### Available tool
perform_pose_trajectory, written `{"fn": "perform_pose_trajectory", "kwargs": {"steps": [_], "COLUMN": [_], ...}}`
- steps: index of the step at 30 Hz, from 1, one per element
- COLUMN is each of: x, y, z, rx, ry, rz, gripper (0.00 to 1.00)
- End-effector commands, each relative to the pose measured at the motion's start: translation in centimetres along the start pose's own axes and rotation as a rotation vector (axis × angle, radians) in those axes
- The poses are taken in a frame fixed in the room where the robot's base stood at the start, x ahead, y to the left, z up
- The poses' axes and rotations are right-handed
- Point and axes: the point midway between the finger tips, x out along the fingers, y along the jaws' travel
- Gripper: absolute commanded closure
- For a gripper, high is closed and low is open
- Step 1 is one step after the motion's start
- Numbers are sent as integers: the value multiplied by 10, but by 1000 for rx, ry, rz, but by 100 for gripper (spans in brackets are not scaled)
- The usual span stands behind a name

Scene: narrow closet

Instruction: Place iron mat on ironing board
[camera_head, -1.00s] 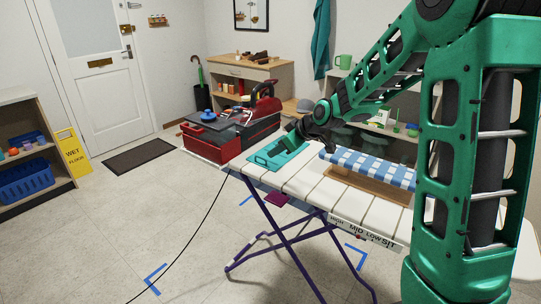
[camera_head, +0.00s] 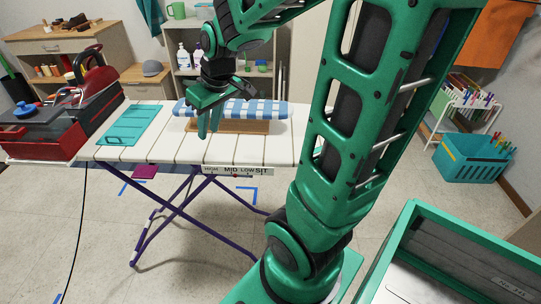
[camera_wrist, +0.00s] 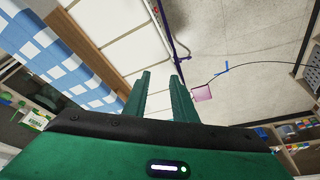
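A flat teal mat (camera_head: 128,122) with a raised loop at its front lies on the left end of the white slatted ironing board (camera_head: 163,146); I take it to be the iron mat. My gripper (camera_head: 209,128) is above the middle of the board, to the right of the teal mat and apart from it. It points down near the blue-and-white checked roll. In the wrist view my gripper (camera_wrist: 160,74) shows two green fingers spread apart with nothing between them. The teal mat is not visible in the wrist view.
A blue-and-white checked padded roll (camera_head: 245,109) on a wooden base stands on the board. A red and dark case (camera_head: 55,125) adjoins the board's left end. A small magenta square (camera_head: 145,171) shows below the board's front edge. A teal basket (camera_head: 470,160) stands at right.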

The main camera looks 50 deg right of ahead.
Motion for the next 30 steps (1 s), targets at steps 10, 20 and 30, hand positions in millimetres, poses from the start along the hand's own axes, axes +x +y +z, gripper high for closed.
{"fn": "perform_pose_trajectory", "kwargs": {"steps": [10,20,30], "x": [-57,-63,-59], "y": [12,12,13], "z": [178,202,197], "rx": [532,610,607], "ry": [-296,-340,-343], "rz": [92,102,102], "gripper": [75,75,75]}}
